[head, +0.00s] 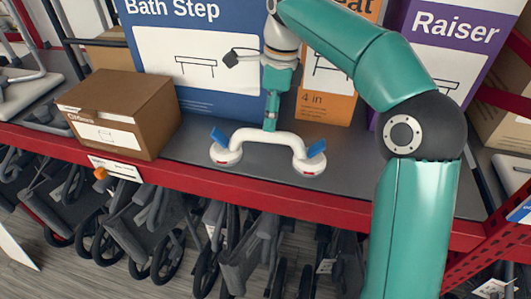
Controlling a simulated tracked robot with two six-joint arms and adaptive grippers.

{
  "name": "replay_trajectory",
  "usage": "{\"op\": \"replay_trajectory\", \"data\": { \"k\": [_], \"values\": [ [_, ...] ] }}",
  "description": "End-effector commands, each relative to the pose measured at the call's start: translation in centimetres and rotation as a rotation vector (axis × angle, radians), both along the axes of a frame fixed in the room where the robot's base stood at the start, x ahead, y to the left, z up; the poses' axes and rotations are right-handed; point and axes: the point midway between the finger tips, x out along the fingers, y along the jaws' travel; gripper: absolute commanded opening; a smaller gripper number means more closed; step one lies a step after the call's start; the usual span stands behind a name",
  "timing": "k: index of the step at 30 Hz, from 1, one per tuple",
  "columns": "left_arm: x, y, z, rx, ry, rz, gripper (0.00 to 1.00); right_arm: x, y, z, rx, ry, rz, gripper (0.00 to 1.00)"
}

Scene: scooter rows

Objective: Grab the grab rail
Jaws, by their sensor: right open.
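The grab rail (291,142) is a white bar with a round suction cup at each end and a blue lever on each cup. It sits on the grey shelf near the front edge, in the middle of the head view. My right gripper (271,118) points down at the middle of the bar from behind and above. Its jaws are open, seen nearly edge-on, with the tips at the bar. I cannot tell whether they touch it or straddle it. My left gripper is not in view.
A brown box (118,108) stands left of the rail. A blue Bath Step box (205,85), an orange box (330,108) and a purple Raiser box (445,45) stand behind. A red shelf edge (330,205) runs in front, with folded wheeled walkers (150,225) below.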

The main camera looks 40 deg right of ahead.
Motion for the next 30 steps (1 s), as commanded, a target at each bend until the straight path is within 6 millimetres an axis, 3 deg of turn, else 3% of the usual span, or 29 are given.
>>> {"op": "replay_trajectory", "data": {
  "k": [10, 18, 27, 30],
  "values": [
    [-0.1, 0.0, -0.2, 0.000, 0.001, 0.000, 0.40, 0.4, 0.4, -2.5, 0.001, -0.001, 0.004, 0.62],
    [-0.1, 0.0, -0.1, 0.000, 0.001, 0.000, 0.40, 0.9, 0.9, -6.1, 0.001, -0.001, 0.004, 0.62],
    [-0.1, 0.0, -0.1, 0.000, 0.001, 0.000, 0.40, 0.9, 1.0, -6.6, 0.001, -0.004, 0.005, 0.62],
    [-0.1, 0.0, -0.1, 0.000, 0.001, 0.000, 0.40, 1.0, 1.0, -6.6, 0.001, -0.004, 0.005, 0.47]
  ]
}}
